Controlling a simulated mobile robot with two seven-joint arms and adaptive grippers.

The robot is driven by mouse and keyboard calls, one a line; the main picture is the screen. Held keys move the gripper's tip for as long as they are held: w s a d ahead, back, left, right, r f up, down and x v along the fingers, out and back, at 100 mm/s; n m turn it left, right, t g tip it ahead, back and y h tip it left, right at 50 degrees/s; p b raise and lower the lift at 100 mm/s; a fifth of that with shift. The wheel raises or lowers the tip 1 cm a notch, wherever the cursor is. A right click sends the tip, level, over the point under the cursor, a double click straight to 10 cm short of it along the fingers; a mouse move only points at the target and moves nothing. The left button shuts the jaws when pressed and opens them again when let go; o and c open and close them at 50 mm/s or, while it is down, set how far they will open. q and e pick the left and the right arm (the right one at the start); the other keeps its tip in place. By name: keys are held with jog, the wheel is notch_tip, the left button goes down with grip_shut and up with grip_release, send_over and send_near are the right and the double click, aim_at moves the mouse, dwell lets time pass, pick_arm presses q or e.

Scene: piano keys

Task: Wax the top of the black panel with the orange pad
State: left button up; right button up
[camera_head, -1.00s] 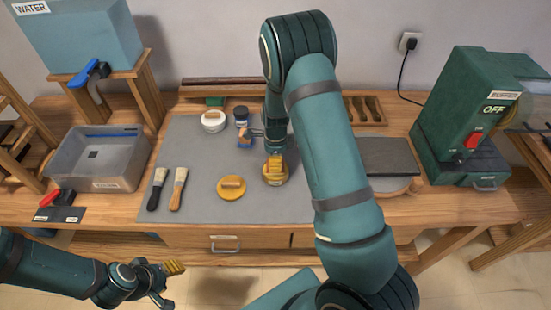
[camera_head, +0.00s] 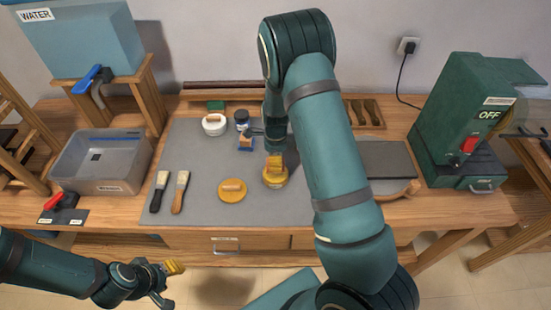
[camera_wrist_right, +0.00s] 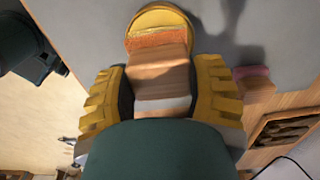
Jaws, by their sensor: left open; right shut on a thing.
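The orange pad (camera_wrist_right: 158,40) is a strip under a wooden block. My right gripper (camera_wrist_right: 160,85) is shut on this block, with a yellow finger on each side. The pad is over a round yellow tin (camera_wrist_right: 160,18), also seen in the head view (camera_head: 275,182); I cannot tell whether they touch. The black panel (camera_head: 385,158) lies flat on a wooden board at the right of the bench, apart from the pad; my right arm hides its left end. My left gripper (camera_head: 172,278) is open and empty, low in front of the bench.
A grey bin (camera_head: 100,160) stands left, a green buffer machine (camera_head: 465,125) right.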

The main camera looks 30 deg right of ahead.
jog(key=shift+r+p, duration=1.7)
jog(key=shift+r, duration=0.6)
jog(key=shift+f, duration=0.1)
jog(key=shift+a+f, duration=0.1)
jog(key=shift+a, duration=0.1)
jog(key=s+a+f+n+b, duration=0.1)
jog(key=s+a+n+b, duration=0.3)
jog(key=a+n, duration=0.3)
jog(key=s+a+f+n+b, duration=0.2)
jog(key=a+n+b, duration=0.4)
jog(key=n, duration=1.1)
jog(key=shift+s+a+f+n+b, duration=0.25)
jog(key=shift+s+a+n+b, duration=0.1)
jog(key=shift+s, duration=0.5)
